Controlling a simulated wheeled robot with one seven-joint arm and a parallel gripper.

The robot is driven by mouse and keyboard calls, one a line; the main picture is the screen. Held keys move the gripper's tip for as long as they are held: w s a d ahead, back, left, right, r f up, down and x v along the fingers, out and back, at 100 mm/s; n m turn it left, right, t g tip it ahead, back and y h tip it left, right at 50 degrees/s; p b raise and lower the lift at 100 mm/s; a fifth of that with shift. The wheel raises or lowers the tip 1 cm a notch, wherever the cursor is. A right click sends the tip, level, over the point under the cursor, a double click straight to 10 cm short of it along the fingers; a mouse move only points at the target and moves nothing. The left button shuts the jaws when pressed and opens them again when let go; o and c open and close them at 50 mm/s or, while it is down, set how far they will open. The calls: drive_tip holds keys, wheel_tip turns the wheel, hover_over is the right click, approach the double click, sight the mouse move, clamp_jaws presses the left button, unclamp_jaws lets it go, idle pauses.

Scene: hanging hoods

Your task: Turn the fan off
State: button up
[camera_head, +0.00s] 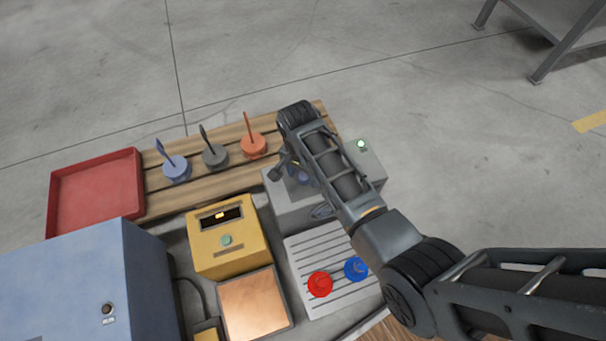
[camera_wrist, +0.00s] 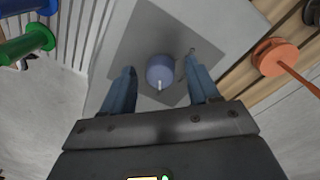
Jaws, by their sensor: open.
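A grey box (camera_head: 295,207) stands in the middle of the head view, partly behind my arm. A small green light (camera_head: 362,144) glows on its top right. In the wrist view, a round blue-grey knob (camera_wrist: 160,68) with a white pointer mark sits on a darker plate (camera_wrist: 142,42) on the box top. My gripper (camera_wrist: 162,74) is open, with one blue finger on each side of the knob. Gaps show between the fingers and the knob. In the head view my arm covers most of the knob. I cannot identify the fan with certainty.
Blue, grey and orange hooked pieces (camera_head: 253,145) stand on wooden slats behind the box. A yellow box (camera_head: 228,240) is to the left, with a red tray (camera_head: 95,195) farther left. Red (camera_head: 320,284) and blue pieces (camera_head: 356,268) sit on a slotted plate in front.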

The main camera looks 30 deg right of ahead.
drive_tip(key=shift+f, duration=0.15)
drive_tip(key=c, duration=1)
